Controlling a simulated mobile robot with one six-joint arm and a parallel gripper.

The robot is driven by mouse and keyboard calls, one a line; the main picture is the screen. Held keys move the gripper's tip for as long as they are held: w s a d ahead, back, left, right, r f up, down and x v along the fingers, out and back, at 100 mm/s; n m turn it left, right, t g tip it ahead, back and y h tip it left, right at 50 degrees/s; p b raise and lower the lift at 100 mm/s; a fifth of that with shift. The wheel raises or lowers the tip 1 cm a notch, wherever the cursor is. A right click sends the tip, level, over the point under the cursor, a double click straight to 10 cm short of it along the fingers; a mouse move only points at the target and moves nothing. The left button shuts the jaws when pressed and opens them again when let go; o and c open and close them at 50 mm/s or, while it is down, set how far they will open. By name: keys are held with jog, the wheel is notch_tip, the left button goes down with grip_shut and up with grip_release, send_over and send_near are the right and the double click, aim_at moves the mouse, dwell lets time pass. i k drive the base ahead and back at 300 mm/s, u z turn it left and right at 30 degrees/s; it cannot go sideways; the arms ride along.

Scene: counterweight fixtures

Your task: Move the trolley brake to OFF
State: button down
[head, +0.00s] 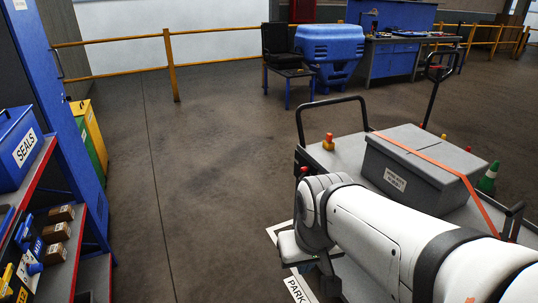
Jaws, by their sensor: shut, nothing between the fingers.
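A grey flat-bed trolley (343,156) with black tubular handles stands at the right in the head view. A yellow base with a red top (328,142) stands on its left corner, and a second red knob (304,170) shows just below at its edge. I cannot tell which part is the brake, or read any OFF mark. My white arm reaches in from the lower right, across the trolley's near side, and hides much of it. My gripper cannot be made out; it is hidden behind the arm or outside the picture.
A grey lidded box (415,160) under an orange strap and a green cone (489,178) are on the trolley. A white floor label (299,289) reads "PARK". Shelves with a blue SEALS bin (20,150) stand at left. The floor between is clear up to the yellow railing (172,65).

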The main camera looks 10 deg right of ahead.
aim_at(304, 170)
jog(key=u, duration=0.05)
jog(key=i, duration=1.25)
jog(key=z, duration=0.25)
